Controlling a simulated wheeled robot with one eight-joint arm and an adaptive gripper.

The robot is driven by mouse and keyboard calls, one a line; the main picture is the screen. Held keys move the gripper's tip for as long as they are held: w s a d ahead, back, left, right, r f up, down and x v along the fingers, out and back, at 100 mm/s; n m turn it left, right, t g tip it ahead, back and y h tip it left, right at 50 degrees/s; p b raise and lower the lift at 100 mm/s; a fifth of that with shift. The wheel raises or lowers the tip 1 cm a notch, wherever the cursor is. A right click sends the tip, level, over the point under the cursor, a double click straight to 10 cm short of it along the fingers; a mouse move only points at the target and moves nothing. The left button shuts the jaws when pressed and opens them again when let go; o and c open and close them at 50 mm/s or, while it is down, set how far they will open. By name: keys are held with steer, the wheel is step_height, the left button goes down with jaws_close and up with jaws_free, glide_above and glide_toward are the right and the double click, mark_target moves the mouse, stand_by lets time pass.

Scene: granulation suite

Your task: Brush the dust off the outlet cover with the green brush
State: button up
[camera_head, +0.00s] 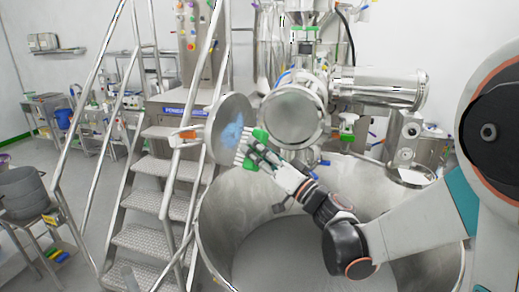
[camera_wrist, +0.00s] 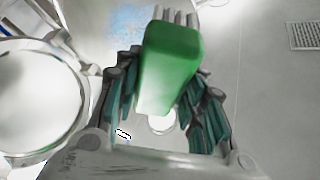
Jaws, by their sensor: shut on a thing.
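The outlet cover (camera_head: 216,116) is a round grey metal disc, swung open at the centre left of the head view. A patch of pale blue dust (camera_head: 231,132) lies on its face; a bluish patch (camera_wrist: 132,18) also shows at the top of the wrist view. My gripper (camera_head: 262,153) is shut on the green brush (camera_wrist: 172,62), just right of the cover's lower edge. The brush's pale bristles (camera_wrist: 178,16) point away from my gripper and overlap the cover in the head view. I cannot tell whether they touch it.
The round machine outlet (camera_head: 292,116) is just right of the cover. A large open steel bowl (camera_head: 214,232) stands below my arm. Metal steps with handrails (camera_head: 150,205) stand close on the left. A trolley with grey bowls (camera_head: 24,190) is farther left.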

mark_target(241, 143)
steer(key=shift+w+a, duration=0.75)
steer(key=shift+a, duration=0.35)
steer(key=shift+w+a, duration=0.75)
steer(key=shift+a, duration=0.35)
steer(key=shift+w+a, duration=0.6)
steer(key=shift+a, duration=0.25)
